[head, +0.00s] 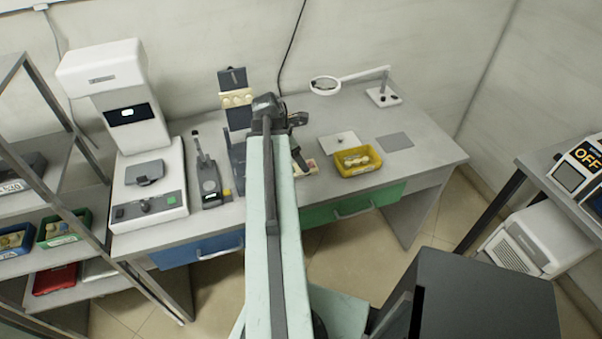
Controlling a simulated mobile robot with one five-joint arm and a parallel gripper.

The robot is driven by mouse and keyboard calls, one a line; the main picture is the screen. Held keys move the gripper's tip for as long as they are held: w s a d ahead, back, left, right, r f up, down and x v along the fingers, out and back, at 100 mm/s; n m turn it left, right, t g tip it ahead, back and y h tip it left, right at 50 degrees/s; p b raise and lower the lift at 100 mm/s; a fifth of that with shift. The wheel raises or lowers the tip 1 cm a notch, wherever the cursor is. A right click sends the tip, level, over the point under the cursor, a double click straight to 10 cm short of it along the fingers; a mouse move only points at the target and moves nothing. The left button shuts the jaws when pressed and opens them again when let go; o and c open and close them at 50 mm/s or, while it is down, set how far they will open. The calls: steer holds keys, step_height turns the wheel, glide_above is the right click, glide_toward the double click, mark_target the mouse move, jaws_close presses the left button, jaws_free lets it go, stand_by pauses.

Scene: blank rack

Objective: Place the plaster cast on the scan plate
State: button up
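Cream pieces that look like plaster casts lie in a yellow tray (372,169) on the bench, right of my arm. More cream pieces (236,98) sit on a dark upright stand behind my arm. I cannot tell which one is the task's cast. A white scanner-like machine (128,112) stands at the bench's left end, with a dark plate (145,172) on its base that looks like the scan plate; it looks empty. My gripper (299,150) is over the middle of the bench, left of the yellow tray. Its fingers are small and partly hidden, so its opening and any held thing are unclear.
A magnifier lamp (383,96) stands at the back right of the bench. A white plate (340,141) and a flat grey pad (394,141) lie near the tray. A dark instrument (209,180) stands beside the machine. Shelves (60,176) flank the left. The bench's right end is clear.

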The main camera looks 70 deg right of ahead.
steer(key=b+x, duration=0.4)
steer(key=x, duration=0.1)
steer(key=shift+d+f+b, duration=0.15)
steer(key=shift+f+b, duration=0.1)
steer(key=shift+b, duration=0.15)
steer(key=shift+r, duration=0.15)
jaws_close()
step_height(320, 180, up, 10)
steer(key=p, duration=1)
